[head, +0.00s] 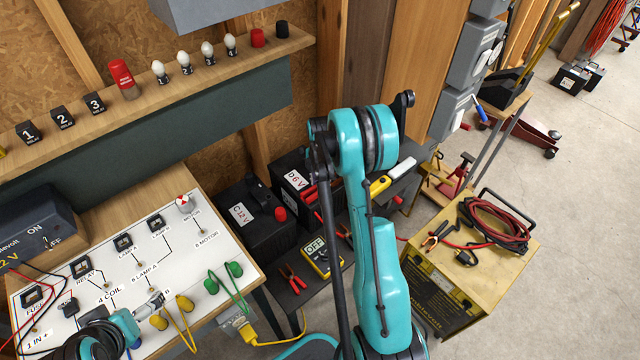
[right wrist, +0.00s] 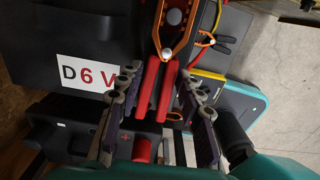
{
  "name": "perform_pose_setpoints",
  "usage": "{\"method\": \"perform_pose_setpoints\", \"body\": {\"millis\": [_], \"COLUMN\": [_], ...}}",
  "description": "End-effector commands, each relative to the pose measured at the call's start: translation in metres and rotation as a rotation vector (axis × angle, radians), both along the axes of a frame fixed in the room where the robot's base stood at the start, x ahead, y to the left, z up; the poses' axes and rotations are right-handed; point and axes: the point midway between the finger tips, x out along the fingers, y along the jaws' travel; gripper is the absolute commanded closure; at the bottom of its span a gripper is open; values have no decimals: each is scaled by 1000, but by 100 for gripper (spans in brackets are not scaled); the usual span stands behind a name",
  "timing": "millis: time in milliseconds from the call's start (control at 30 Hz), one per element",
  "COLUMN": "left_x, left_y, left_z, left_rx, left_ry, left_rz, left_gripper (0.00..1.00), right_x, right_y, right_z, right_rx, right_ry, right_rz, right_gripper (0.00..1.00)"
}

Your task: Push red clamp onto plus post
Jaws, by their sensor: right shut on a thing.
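The red clamp (right wrist: 157,90) lies between the fingers of my right gripper (right wrist: 160,85) in the right wrist view. Its red handles are inside the grip and its orange-edged jaws point away from the fingers. A round grey knob (right wrist: 173,17) shows at the jaws; I cannot tell whether it is a post or part of the clamp. The D 6V battery (right wrist: 40,30) is beside it. It also shows in the head view (head: 294,187), where my arm hides most of the right gripper. A red cap (right wrist: 142,150) near a plus mark is closer to the camera.
The C 12V battery (head: 262,235) stands left of the D battery. A multimeter (head: 318,258) and red pliers-like clamp (head: 293,279) lie in front. A yellow charger (head: 480,265) with coiled cables stands right. The white circuit board (head: 140,275) fills the lower left.

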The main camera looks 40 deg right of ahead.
Motion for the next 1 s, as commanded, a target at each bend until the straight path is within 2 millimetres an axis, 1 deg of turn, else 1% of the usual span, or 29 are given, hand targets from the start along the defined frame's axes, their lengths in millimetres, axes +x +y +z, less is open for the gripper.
{"method": "perform_pose_setpoints", "body": {"millis": [67,200,233,267,300,333,600,700,767,867,1000], "left_x": [0,0,0,0,0,0,0,0,0,0,0], "left_y": [0,0,0,0,0,0,0,0,0,0,0], "left_z": [-2,-1,-1,-1,-1,-1,-1,-1,-1,-1,-1], "left_rx": [0,0,0,0,0,0,0,0,0,0,0], "left_ry": [0,0,0,0,0,0,0,0,0,0,0], "left_rz": [0,0,0,0,0,0,0,0,0,0,0], "left_gripper": [0,0,0,0,0,0,0,0,0,0,0], "right_x": [0,0,0,0,0,0,0,0,0,0,-1], "right_y": [0,0,0,0,0,0,0,0,0,0,0], "right_z": [-3,-2,-2,-2,-2,-2,-2,4,11,30,61], "right_rx": [1,1,1,1,1,1,1,0,0,0,1], "right_ry": [0,0,0,0,0,0,0,0,0,0,0], "right_rz": [0,0,0,0,0,0,0,0,0,0,0], "right_gripper": [100,100,61,53,43,40,40,40,40,40,40]}}
